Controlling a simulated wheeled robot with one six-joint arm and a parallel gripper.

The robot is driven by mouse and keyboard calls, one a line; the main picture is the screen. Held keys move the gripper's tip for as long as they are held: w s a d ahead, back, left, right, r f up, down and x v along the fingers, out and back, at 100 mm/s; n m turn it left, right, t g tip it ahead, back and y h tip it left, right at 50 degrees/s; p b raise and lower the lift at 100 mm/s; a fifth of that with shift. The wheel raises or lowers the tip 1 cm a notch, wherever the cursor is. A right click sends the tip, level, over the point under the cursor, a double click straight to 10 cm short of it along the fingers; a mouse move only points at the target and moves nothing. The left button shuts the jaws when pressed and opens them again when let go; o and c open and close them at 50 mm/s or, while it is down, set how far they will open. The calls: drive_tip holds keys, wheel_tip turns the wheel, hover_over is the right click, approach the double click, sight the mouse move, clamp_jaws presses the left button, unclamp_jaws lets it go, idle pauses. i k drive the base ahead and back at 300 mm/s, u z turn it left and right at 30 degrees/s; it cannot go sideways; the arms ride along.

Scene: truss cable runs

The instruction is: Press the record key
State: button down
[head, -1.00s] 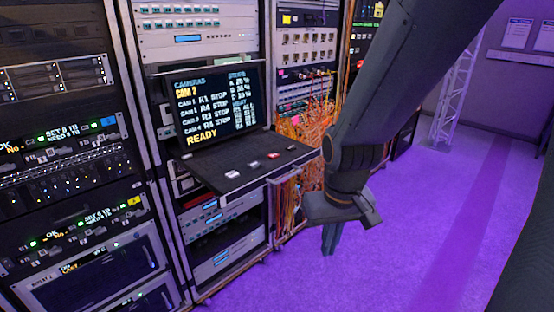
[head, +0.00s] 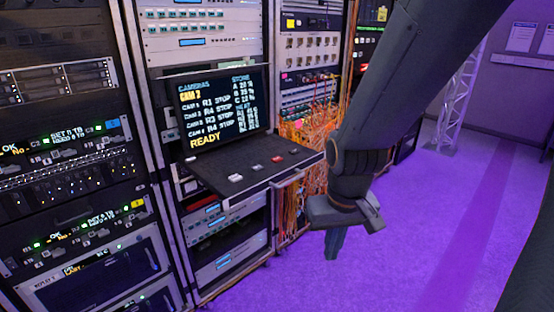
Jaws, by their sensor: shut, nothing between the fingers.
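A pull-out keyboard drawer (head: 215,182) juts from the middle rack, with a few small keys on its dark top. One key is red (head: 277,159), and a white key (head: 236,178) sits at the front left. I cannot read labels on the keys. The screen (head: 218,108) behind the drawer reads "CAMERAS", "CAM 2" and "READY", with several camera lines marked "STOP". My gripper (head: 333,252) is shut and empty, pointing down, to the right of the drawer and apart from it. It appears lower in the picture than the keys.
Racks of equipment stand at the left and middle. Orange cables (head: 308,150) hang in the rack behind my arm, right of the drawer. The drawer has a front handle (head: 287,179). The purple floor (head: 425,230) to the right is open, with a white truss (head: 457,100) beyond.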

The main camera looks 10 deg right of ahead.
sight(276, 159)
drive_tip(key=k, duration=0.55)
drive_tip(key=z, duration=0.6)
drive_tip(key=i, duration=1.3)
drive_tip(key=u, duration=0.1)
